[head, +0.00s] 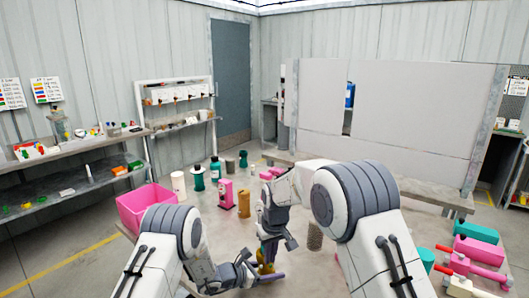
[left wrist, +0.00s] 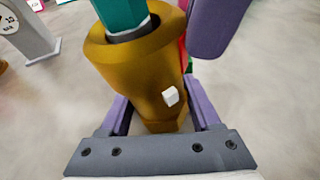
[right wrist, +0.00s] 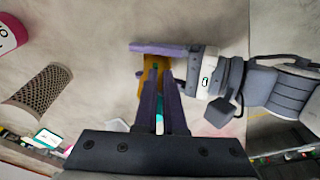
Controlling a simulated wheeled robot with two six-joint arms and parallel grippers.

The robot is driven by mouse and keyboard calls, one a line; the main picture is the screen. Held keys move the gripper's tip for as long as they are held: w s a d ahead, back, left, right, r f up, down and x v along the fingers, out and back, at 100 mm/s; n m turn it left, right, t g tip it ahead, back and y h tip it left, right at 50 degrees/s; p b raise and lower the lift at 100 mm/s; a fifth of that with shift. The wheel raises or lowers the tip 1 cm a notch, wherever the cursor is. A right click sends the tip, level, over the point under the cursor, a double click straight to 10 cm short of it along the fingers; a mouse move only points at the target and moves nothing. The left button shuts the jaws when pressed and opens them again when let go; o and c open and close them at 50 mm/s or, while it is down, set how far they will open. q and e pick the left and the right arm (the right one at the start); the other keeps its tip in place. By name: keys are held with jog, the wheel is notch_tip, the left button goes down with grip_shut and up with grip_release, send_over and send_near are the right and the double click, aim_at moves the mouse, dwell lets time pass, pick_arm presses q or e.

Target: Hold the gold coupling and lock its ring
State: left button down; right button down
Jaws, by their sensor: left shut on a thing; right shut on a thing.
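The gold coupling (left wrist: 140,75) stands large in the left wrist view, with a flared collar at its top, a small white tab on its side and a teal piece (left wrist: 122,14) in its mouth. My left gripper (left wrist: 152,120) is shut around its lower body. In the head view the coupling (head: 266,267) is small and partly hidden by both grippers. My right gripper (right wrist: 159,82) reaches it from above, its purple fingers close together at the coupling's upper end. One right finger shows beside the collar in the left wrist view. Exactly which part it grips is partly hidden.
A pink bin (head: 143,206) stands at the left. Bottles and a pink device (head: 226,193) stand behind my grippers. A perforated cylinder (right wrist: 41,92) is close by in the right wrist view. Pink and teal pumps (head: 478,250) lie at the right. A grey panel (head: 400,110) rises at the back.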

pick_arm(q)
jog(key=shift+s+d+f, duration=0.1)
jog(key=shift+s+f, duration=0.05)
pick_arm(e)
jog(key=shift+w+d+r, duration=0.1)
jog(key=shift+w+r, duration=0.05)
jog(key=shift+w, duration=0.15)
jog(key=shift+s, duration=0.15)
jog(key=shift+s+d+r, duration=0.1)
jog(key=shift+s+r, duration=0.05)
jog(key=shift+r, duration=2.8)
pick_arm(q)
jog(key=shift+c, duration=0.2)
grip_release()
jog(key=shift+a, duration=0.2)
